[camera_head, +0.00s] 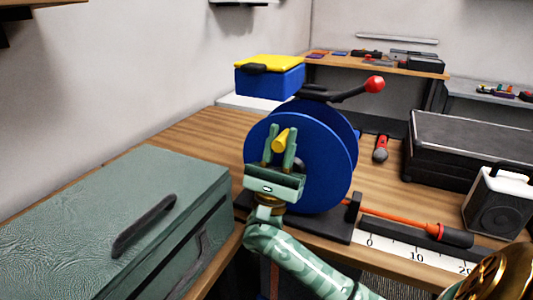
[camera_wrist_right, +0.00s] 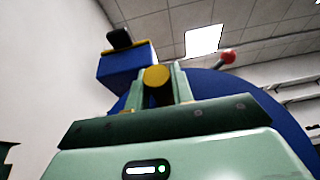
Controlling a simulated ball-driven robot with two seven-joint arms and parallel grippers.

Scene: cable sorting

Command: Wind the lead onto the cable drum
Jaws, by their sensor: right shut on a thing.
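The blue cable drum (camera_head: 325,150) stands upright on a dark base (camera_head: 320,229) on the wooden bench. My right gripper (camera_head: 280,140) is in front of the drum's near face, its fingers pointing up. It is shut on a yellow knob (camera_head: 281,139) at that face. In the right wrist view the yellow knob (camera_wrist_right: 157,77) sits between the two green fingers. The orange lead (camera_head: 398,217) runs right from a small black block beside the drum to a black end piece (camera_head: 456,236). The drum's core is hidden. My left gripper is out of view.
A blue box with a yellow lid (camera_head: 270,78) and a red-knobbed lever (camera_head: 374,85) are by the drum's top. A numbered scale (camera_head: 415,256) lies in front of the lead. A green chest (camera_head: 130,220), black case (camera_head: 470,145), red-and-black tool (camera_head: 381,149) and speaker (camera_head: 497,200) stand around.

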